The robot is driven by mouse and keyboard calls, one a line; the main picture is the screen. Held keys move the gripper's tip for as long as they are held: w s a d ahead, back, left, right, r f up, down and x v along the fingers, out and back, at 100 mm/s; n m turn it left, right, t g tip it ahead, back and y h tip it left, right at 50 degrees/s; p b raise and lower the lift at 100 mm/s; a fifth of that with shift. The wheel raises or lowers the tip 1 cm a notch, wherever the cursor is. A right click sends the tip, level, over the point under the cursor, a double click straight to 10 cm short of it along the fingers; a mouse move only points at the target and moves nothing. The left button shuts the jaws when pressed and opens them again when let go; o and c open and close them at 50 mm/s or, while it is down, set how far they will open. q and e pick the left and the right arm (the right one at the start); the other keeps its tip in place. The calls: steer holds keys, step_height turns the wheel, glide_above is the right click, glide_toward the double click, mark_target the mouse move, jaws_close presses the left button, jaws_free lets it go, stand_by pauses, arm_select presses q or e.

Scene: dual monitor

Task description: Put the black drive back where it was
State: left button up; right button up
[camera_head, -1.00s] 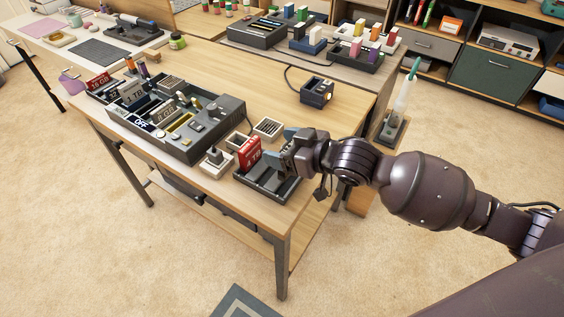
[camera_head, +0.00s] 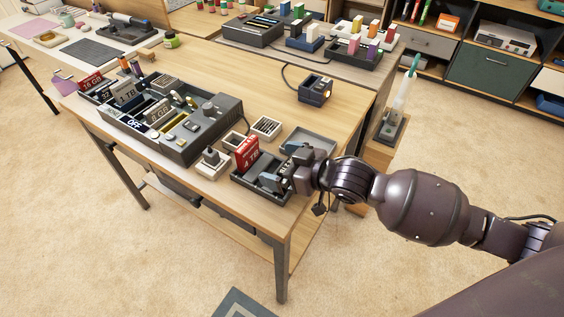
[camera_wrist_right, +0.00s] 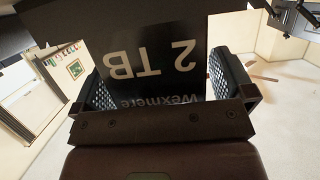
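The black drive (camera_wrist_right: 160,60), marked "2 TB Wexmere", shows upside down in the wrist view. My right gripper (camera_wrist_right: 165,88) has a ridged finger on either side of it and appears shut on it. In the head view my right gripper (camera_head: 280,178) is low over the dark slotted holder (camera_head: 250,192) near the table's front right corner. A red "4 TB" drive (camera_head: 246,153) stands upright in that holder, just left of the gripper. The black drive is mostly hidden by the gripper in the head view. Its lower end cannot be made out. My left gripper is not in view.
A grey shallow tray (camera_head: 312,140) lies behind my right gripper. A small vented block (camera_head: 266,127) and a large dark console (camera_head: 190,140) with drives and switches stand left. A dark blue corded device (camera_head: 316,90) sits farther back. The table's middle is clear.

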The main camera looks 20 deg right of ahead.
steer(key=shift+s+d+r, duration=0.3)
steer(key=p+v, duration=0.2)
steer(key=v, duration=0.8)
steer(key=s+d+f+m+h, duration=0.2)
steer(key=s+f+m+h, duration=0.1)
steer(key=s+f, duration=0.5)
steer(key=s+d+f+m+g+h, duration=0.1)
steer(key=s+d+f+m+h, duration=0.1)
steer(key=s+f+h, duration=0.4)
steer(key=s+f+m, duration=0.1)
steer(key=s+f, duration=0.1)
steer(key=s, duration=0.3)
steer(key=shift+d+f+p, duration=0.25)
steer(key=shift+f+p, duration=0.05)
